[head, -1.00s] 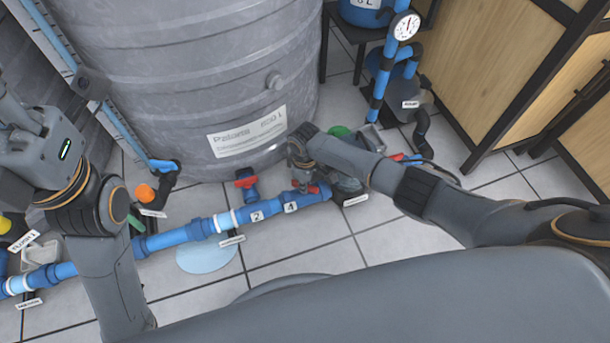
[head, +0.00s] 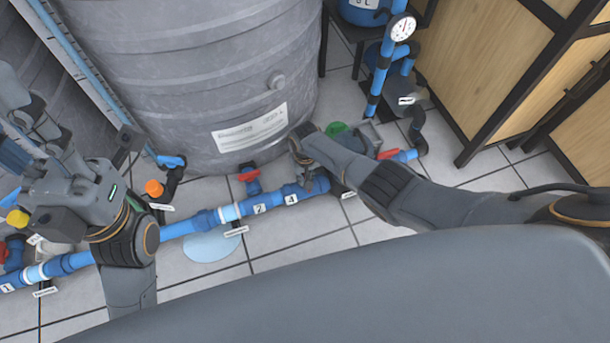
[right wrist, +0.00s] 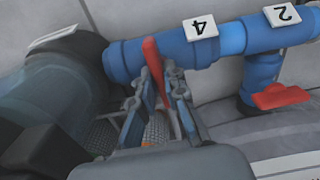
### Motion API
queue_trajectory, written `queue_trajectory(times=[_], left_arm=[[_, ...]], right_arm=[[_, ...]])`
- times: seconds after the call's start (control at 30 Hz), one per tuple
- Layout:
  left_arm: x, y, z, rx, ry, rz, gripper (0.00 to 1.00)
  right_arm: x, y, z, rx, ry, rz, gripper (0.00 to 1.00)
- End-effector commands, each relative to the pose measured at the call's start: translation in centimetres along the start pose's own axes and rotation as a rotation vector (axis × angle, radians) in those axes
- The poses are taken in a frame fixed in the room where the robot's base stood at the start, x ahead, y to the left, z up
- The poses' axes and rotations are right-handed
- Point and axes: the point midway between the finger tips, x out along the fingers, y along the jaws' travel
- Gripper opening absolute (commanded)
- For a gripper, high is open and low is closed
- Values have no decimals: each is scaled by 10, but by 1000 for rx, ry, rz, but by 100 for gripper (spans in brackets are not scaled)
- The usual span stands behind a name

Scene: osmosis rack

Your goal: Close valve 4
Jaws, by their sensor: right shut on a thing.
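Valve 4 sits on the blue pipe by the white "4" label (head: 291,199), which also shows in the right wrist view (right wrist: 201,29). Its red lever (right wrist: 151,52) stands across the pipe in the right wrist view. My right gripper (right wrist: 156,86) is shut on this lever, with a finger on each side. In the head view my right gripper (head: 314,181) is at the pipe's right end and hides the lever. My left gripper (head: 45,150) is at the left, above the floor pipes; its fingertips are not clear.
A red valve handle (head: 248,174) stands on a branch near the "2" label (head: 260,208). The large grey tank (head: 200,75) rises just behind the pipe. Another red handle (head: 387,154) is to the right. A light blue puddle (head: 210,247) lies on the tiles.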

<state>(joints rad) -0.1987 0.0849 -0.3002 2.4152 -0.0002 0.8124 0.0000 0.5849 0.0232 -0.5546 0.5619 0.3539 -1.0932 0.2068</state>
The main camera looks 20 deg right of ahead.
Motion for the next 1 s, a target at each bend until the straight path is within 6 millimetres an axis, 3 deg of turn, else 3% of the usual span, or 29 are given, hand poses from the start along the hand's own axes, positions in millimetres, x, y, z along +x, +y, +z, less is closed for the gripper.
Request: queue_trajectory(times=[0.7,0.73,0.8,1.0], left_arm=[[-1,0,-1,-2,-5,-4,35],[-2,0,-1,-2,-5,-4,35],[-2,0,-1,-2,-6,-4,35],[-2,0,0,-2,-9,-3,35]], right_arm=[[0,-1,-1,75,2,-3,0],[0,-1,-1,75,2,-3,18],[0,-1,-1,74,2,-2,32],[0,0,-1,73,2,-1,35]])
